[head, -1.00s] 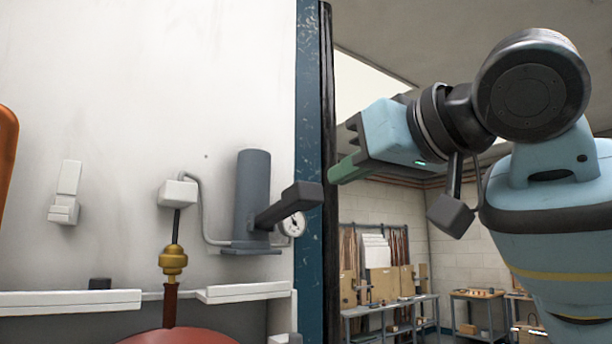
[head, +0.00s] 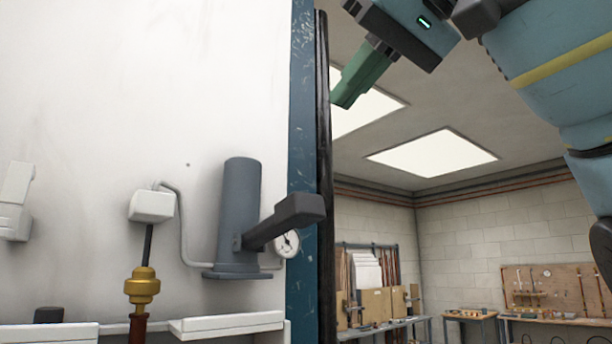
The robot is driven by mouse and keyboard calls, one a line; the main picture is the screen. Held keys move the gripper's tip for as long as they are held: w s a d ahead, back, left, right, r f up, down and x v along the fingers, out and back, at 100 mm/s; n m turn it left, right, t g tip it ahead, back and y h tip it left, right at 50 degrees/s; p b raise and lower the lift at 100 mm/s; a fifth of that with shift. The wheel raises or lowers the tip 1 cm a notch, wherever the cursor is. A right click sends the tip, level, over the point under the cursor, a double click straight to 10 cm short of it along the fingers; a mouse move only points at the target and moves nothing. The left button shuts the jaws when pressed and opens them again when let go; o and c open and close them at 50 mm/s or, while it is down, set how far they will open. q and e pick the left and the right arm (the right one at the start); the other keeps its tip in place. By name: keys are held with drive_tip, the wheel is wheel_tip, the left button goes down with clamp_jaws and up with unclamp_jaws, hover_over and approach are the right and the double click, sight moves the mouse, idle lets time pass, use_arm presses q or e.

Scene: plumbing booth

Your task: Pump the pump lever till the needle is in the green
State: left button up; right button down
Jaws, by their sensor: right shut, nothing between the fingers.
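The pump (head: 239,215) is a grey upright cylinder on the white wall. Its dark pump lever (head: 285,220) sticks out to the right and slightly up, ending in a blocky handle. The round white gauge (head: 287,244) sits just behind and below the lever, which partly covers it; its needle is too small to read against any green. My right gripper (head: 345,104) has green fingers, shut and empty, pointing down-left. It is above and to the right of the lever handle, well apart from it. My left gripper is not in view.
A blue post (head: 301,180) with a dark edge stands right of the pump, ending the wall. A white box (head: 152,206) with a pipe and a brass fitting (head: 142,287) are to the left. A white ledge (head: 228,325) runs below. Workbenches (head: 468,314) stand far behind.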

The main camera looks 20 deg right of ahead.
hover_over(308, 193)
drive_tip(key=w, duration=0.1)
wheel_tip(308, 193, down, 4)
drive_tip(key=shift+f, duration=0.2)
drive_tip(key=shift+w+a+f, duration=0.1)
drive_tip(key=shift+f, duration=0.2)
drive_tip(key=shift+s+d+f, duration=0.1)
drive_tip(key=shift+s+f, duration=0.1)
drive_tip(key=shift+f, duration=0.5)
drive_tip(key=shift+s+d+f, duration=0.1)
drive_tip(key=shift+s+f, duration=0.05)
drive_tip(key=shift+f, duration=0.85)
drive_tip(key=shift+f, duration=0.1)
